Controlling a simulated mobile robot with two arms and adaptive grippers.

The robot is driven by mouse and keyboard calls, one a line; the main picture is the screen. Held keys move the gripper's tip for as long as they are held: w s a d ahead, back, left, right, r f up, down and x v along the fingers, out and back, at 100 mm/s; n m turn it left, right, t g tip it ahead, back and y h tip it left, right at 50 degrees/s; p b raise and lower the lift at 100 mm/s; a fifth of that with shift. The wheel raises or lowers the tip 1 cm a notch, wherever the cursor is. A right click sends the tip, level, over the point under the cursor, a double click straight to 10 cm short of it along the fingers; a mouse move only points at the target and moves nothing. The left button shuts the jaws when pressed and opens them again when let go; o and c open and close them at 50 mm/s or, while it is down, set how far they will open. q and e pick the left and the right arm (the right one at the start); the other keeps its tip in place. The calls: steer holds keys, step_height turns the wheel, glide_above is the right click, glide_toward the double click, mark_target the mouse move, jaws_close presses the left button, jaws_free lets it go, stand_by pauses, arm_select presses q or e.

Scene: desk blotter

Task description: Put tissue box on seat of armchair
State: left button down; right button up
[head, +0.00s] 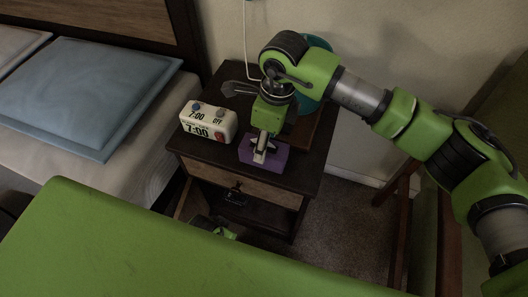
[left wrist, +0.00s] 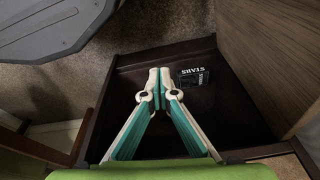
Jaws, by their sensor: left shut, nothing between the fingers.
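The tissue box (head: 277,163) appears as a purple box on the nightstand near its front edge. My right gripper (head: 261,153) points down at the top of this box, its fingers at or over it. I cannot tell whether they are closed on it. My left gripper (left wrist: 159,87) is shut and empty in the left wrist view, over a dark shelf. In the head view its fingers are hidden. What seems to be the armchair, with a wooden frame (head: 399,235) and green upholstery, stands at the right, partly behind my right arm; its seat is not clearly visible.
A white alarm clock (head: 208,122) stands left of the purple box on the dark nightstand (head: 228,82). A teal lamp (head: 318,43) is behind my right arm. A bed with a blue pillow (head: 85,85) is at left. A black box (left wrist: 194,77) lies on the shelf.

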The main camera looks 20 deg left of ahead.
steer(key=f, duration=0.4)
steer(key=shift+w+a+f, duration=0.15)
steer(key=shift+a+f, duration=0.1)
steer(key=shift+f, duration=0.45)
arm_select(q)
steer(key=shift+w+r, duration=0.2)
steer(key=shift+r, duration=0.5)
arm_select(e)
steer(key=c, duration=1)
steer(key=shift+r, duration=0.1)
